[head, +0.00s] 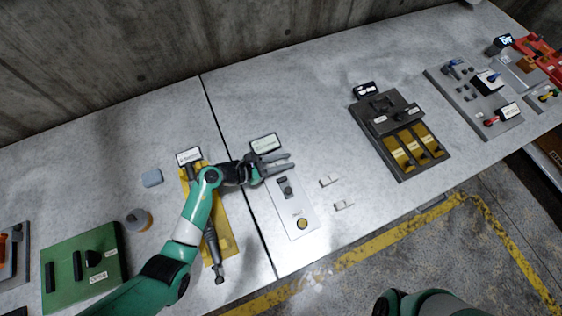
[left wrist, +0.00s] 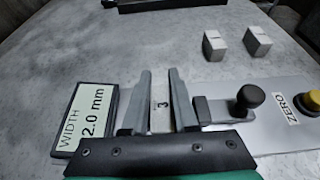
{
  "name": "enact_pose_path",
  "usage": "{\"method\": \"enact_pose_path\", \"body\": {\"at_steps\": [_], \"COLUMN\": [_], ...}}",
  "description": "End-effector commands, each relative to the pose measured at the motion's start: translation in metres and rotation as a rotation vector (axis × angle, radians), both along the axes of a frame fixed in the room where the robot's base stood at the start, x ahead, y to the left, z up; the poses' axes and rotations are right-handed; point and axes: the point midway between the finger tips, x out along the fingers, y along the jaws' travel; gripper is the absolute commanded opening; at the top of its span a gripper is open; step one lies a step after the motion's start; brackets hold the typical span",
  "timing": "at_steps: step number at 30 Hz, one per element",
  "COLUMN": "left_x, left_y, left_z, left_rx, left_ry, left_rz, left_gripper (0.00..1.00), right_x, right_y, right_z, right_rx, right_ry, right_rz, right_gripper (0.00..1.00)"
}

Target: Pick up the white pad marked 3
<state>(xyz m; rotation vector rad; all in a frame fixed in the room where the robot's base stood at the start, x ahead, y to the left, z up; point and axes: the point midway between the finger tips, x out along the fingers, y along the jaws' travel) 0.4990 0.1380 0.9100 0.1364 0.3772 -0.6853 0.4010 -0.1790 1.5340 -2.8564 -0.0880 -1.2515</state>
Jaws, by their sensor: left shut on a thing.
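The white pad marked 3 (left wrist: 160,104) shows in the left wrist view between the two grey fingers of my left gripper (left wrist: 163,92). The gripper is shut on it, with the digit facing the camera. In the head view my left gripper (head: 290,161) is over the far end of a pale plate (head: 292,212); the pad is too small to make out there. My right gripper is not in view.
Two other small white pads (head: 329,180) (head: 343,204) lie right of the plate. A width display (left wrist: 84,118) stands left of the fingers. A dark knob (left wrist: 249,97) and yellow button (left wrist: 307,101) sit at right. Bare table lies beyond.

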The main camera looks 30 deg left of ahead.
Motion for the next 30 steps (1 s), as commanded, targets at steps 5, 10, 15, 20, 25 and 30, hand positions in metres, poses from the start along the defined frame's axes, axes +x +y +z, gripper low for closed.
{"method": "enact_pose_path", "body": {"at_steps": [5, 10, 15, 20, 25, 30], "left_x": [0.000, -0.022, -0.064, -0.102, -0.124, -0.130], "left_y": [0.000, -0.010, -0.027, -0.043, -0.052, -0.054], "left_z": [0.025, 0.065, 0.102, 0.117, 0.126, 0.128], "left_rx": [0.001, 0.001, 0.000, -0.001, -0.001, -0.001], "left_ry": [-0.003, -0.002, 0.001, 0.002, 0.001, 0.000], "left_rz": [-0.002, -0.003, -0.004, -0.004, -0.003, -0.002], "left_gripper": [0.00, 0.00, 0.00, 0.00, 0.00, 0.00], "right_x": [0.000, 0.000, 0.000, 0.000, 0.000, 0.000], "right_y": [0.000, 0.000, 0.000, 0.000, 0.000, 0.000], "right_z": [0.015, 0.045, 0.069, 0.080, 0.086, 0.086], "right_rx": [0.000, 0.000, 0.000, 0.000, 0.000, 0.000], "right_ry": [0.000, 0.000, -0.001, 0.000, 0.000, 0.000], "right_rz": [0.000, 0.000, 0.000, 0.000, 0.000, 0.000], "right_gripper": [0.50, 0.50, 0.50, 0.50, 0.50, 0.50]}}
